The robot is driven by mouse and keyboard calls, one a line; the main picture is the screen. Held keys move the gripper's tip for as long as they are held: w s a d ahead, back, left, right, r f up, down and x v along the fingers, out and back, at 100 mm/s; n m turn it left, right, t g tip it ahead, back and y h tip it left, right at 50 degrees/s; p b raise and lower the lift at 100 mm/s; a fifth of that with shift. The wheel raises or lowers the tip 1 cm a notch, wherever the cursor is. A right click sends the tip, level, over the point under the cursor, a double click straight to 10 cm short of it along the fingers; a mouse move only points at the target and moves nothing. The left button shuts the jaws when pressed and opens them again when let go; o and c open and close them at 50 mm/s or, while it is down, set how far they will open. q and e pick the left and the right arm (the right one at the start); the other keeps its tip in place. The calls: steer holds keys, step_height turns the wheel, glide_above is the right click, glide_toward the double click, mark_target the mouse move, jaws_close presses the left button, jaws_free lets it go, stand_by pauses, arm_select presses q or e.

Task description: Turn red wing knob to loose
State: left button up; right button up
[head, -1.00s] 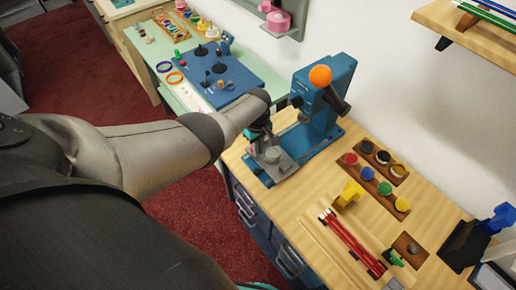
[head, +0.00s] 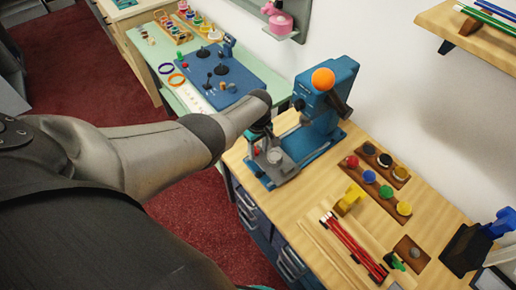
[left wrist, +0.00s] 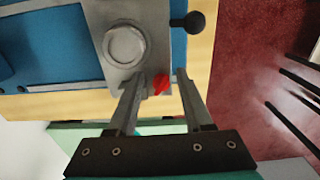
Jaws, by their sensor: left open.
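The red wing knob (left wrist: 161,84) shows in the left wrist view, at the edge of a grey metal block (left wrist: 122,50) on the blue machine's base (left wrist: 50,45). My left gripper (left wrist: 158,77) is open, with one finger on each side of the knob. The knob is nearer the left finger in that view, and I cannot tell whether either finger touches it. In the head view my left gripper (head: 262,138) points down over the front of the blue machine (head: 325,95), and the arm hides part of it.
A black ball-ended handle (left wrist: 190,22) sticks out beside the block. Coloured pots, a yellow piece (head: 349,198) and red rods (head: 350,240) lie to the right on the wooden counter (head: 305,215). A wall stands behind.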

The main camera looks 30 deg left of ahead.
mark_target(256, 154)
arm_select(q)
step_height(256, 154, up, 3)
steer(key=p, duration=0.2)
steer(key=shift+r+p, duration=0.1)
steer(key=shift+p, duration=0.2)
steer(key=shift+r, duration=0.25)
step_height(256, 154, up, 12)
steer(key=shift+f, duration=0.2)
steer(key=f+m+b, duration=0.2)
steer(key=f+b, duration=0.2)
steer(key=f, duration=0.1)
steer(key=f+m+b, duration=0.2)
steer(key=f+b, duration=0.3)
steer(key=f+m+b, duration=0.2)
steer(key=f+b, duration=0.2)
steer(key=f, duration=0.1)
steer(key=shift+s+a+f+b, duration=0.2)
steer(key=shift+s+f+b, duration=0.05)
steer(key=shift+s+b, duration=0.1)
stand_by(0.3)
